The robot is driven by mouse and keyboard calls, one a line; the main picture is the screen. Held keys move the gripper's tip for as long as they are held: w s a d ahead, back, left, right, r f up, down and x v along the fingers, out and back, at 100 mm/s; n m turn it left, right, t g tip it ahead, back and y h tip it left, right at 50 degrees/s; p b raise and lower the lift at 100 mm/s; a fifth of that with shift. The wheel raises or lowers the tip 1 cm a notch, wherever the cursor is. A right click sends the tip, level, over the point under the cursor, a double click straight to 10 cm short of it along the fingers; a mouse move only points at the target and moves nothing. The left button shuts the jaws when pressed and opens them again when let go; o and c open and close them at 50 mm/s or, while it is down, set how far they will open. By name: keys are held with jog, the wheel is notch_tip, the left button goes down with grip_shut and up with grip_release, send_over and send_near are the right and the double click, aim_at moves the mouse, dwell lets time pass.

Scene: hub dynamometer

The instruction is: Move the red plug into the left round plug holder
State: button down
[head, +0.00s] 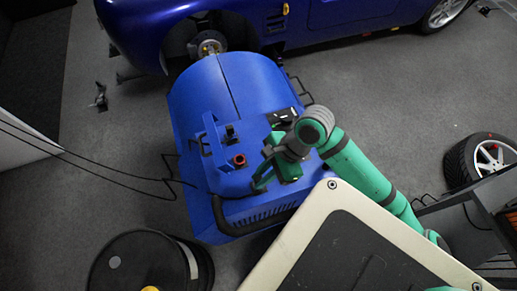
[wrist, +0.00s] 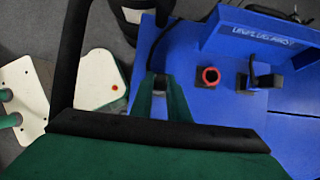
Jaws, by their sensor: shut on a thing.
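A red ring-shaped piece (head: 239,160) with a dark centre sits on the blue dynamometer (head: 205,95); it also shows in the wrist view (wrist: 210,76). It may be the red plug or a red-rimmed holder; I cannot tell. A black upright fitting (wrist: 263,77) stands right of it in the wrist view. My gripper (head: 258,187) is low over the dynamometer's near part, apart from the red piece. In the wrist view its green fingers (wrist: 160,84) are close together, left of the red piece, around a small dark thing I cannot identify.
A raised blue panel (wrist: 250,32) with lettering stands behind the red piece. A black curved handle (head: 224,215) runs along the near edge. A black drum (head: 140,268) and a cream-edged cart (head: 300,232) flank the near side. A blue car (head: 240,30) stands behind.

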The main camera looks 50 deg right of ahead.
jog(key=shift+f, duration=0.2)
jog(key=c, duration=1.6)
grip_release()
jog(key=v, duration=1.1)
jog(key=shift+a, duration=0.1)
jog(key=shift+f, duration=0.1)
jog(key=x, duration=1)
jog(key=shift+w+a+f, duration=0.15)
jog(key=shift+f, duration=0.2)
jog(key=shift+r, duration=0.5)
